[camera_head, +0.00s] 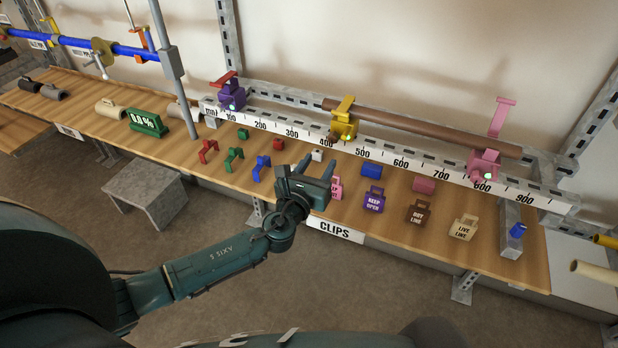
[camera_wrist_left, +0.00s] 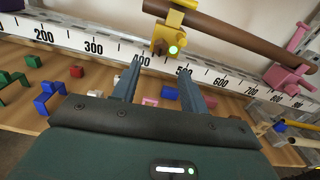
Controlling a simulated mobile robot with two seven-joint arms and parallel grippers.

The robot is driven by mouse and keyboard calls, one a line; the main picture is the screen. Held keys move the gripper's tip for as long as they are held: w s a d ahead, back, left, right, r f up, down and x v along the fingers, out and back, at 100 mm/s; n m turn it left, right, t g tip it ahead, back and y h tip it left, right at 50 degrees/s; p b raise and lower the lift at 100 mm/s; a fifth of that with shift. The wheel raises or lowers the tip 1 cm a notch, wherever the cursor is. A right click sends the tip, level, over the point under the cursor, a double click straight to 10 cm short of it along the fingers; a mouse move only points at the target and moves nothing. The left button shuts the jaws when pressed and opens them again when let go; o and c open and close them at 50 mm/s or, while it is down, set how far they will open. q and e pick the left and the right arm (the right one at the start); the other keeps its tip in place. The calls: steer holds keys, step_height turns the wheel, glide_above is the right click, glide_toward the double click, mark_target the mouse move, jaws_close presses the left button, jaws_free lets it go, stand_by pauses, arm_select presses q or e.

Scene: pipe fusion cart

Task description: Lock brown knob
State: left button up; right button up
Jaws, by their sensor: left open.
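A tan-brown clamp (camera_head: 102,50) with a silver handle sits around the blue pipe (camera_head: 75,42) at the upper left of the head view. I cannot tell whether it is the brown knob. My left gripper (camera_head: 306,168) is open and empty above the bench's front edge, far to the right of that clamp. In the left wrist view my left gripper (camera_wrist_left: 158,72) points toward the yellow clamp (camera_wrist_left: 170,35), apart from it. The yellow clamp (camera_head: 344,122) and a purple clamp (camera_head: 231,93) hold to the numbered rail (camera_head: 385,150). My right gripper is not in view.
A brown pipe (camera_head: 430,130) runs behind the rail to a pink clamp (camera_head: 484,162). Labelled clips, including a brown one (camera_head: 417,214), and small coloured pieces cover the wooden bench (camera_head: 85,108). A grey post (camera_head: 171,62) stands between the blue pipe and the rail.

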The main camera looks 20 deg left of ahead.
arm_select(q)
steer(key=s, duration=0.5)
steer(key=shift+s+a, duration=0.1)
steer(key=shift+s, duration=0.1)
steer(key=shift+f, duration=0.1)
steer(key=s+d+f+n+g, duration=0.1)
steer(key=s+f+n+g, duration=0.1)
steer(key=s+f+n, duration=0.2)
steer(key=s+d+f+n+g+h, duration=0.1)
steer(key=s+f+n+g, duration=0.2)
steer(key=s+n, duration=0.7)
steer(key=s+d+f+n+g+h, duration=0.1)
steer(key=s+f+n, duration=0.6)
steer(key=n, duration=1.2)
steer(key=shift+s+d+g, duration=0.2)
steer(key=shift+d+g, duration=0.35)
steer(key=shift+g, duration=0.35)
steer(key=shift+f, duration=0.1)
